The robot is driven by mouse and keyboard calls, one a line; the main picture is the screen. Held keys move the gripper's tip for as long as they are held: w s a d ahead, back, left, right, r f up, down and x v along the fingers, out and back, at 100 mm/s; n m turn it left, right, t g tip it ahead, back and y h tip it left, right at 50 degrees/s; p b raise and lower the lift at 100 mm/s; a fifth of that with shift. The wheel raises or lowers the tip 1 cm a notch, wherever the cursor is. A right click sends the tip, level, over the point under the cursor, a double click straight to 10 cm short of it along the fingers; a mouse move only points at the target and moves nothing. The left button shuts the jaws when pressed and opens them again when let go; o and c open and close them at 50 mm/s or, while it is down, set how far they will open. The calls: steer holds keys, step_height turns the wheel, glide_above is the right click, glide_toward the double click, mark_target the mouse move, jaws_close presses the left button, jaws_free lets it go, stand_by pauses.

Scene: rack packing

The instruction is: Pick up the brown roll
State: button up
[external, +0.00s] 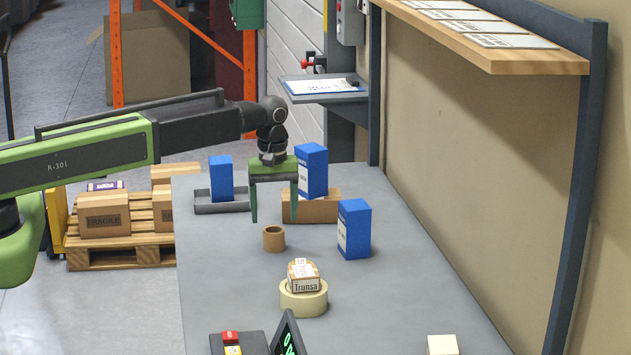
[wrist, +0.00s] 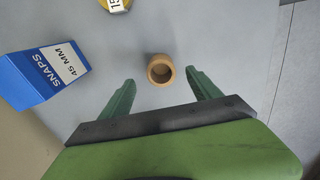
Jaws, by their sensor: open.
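The brown roll (external: 274,239) is a short hollow cylinder standing upright on the grey table in the external view. In the wrist view the brown roll (wrist: 161,70) shows from above, with its dark hole visible. My gripper (external: 273,220) is open and empty above the table, with its two green fingers pointing down. In the wrist view my gripper (wrist: 161,85) has its fingers spread wide, and the roll lies between and slightly beyond the fingertips. The fingers do not touch the roll.
A blue box (external: 354,229) stands right of the roll. Another blue box (external: 312,171) stands on a brown carton (external: 322,207) behind. A third blue box (external: 221,178) stands in a grey tray (external: 236,207). A cream tape roll (external: 303,303) with a small box (external: 303,276) on it is nearer.

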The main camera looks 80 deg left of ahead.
mark_target(274, 229)
steer(key=shift+f, duration=0.3)
steer(key=f+b, duration=0.5)
steer(key=shift+a+f, duration=0.2)
steer(key=shift+a, duration=0.05)
steer(key=shift+r, duration=0.2)
steer(key=shift+c, duration=0.4)
steer(key=c, duration=1.4)
steer(key=shift+o, duration=0.2)
steer(key=shift+r, duration=0.1)
